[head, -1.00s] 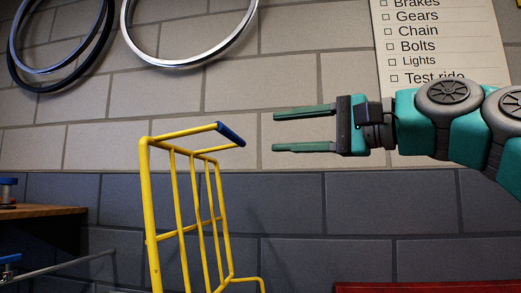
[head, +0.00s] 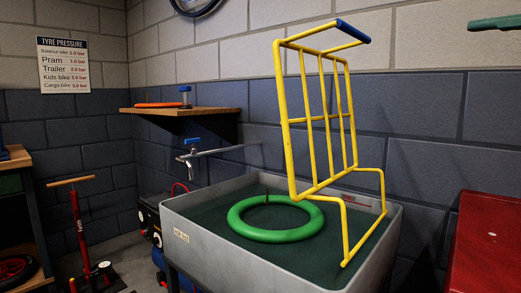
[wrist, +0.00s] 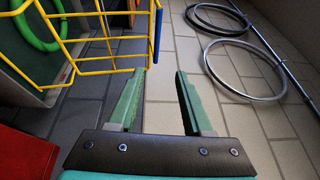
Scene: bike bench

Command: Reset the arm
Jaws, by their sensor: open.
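My gripper (wrist: 160,98) is open and empty in the wrist view, its two green fingers apart with the block wall behind them. In the head view only a green fingertip shows at the upper right edge. A yellow wire rack (head: 318,118) with a blue grip at its top corner stands in the grey sink. The rack also shows in the wrist view (wrist: 85,42), close to the left finger; I cannot tell whether they touch.
A green ring (head: 245,228) lies in the grey sink (head: 205,247), below a tap (head: 192,160). A wooden shelf (head: 205,111) is on the wall. A red box-like thing (head: 485,245) stands at the right. Wheel rims (wrist: 243,70) hang on the wall. A red pump (head: 79,230) stands on the floor.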

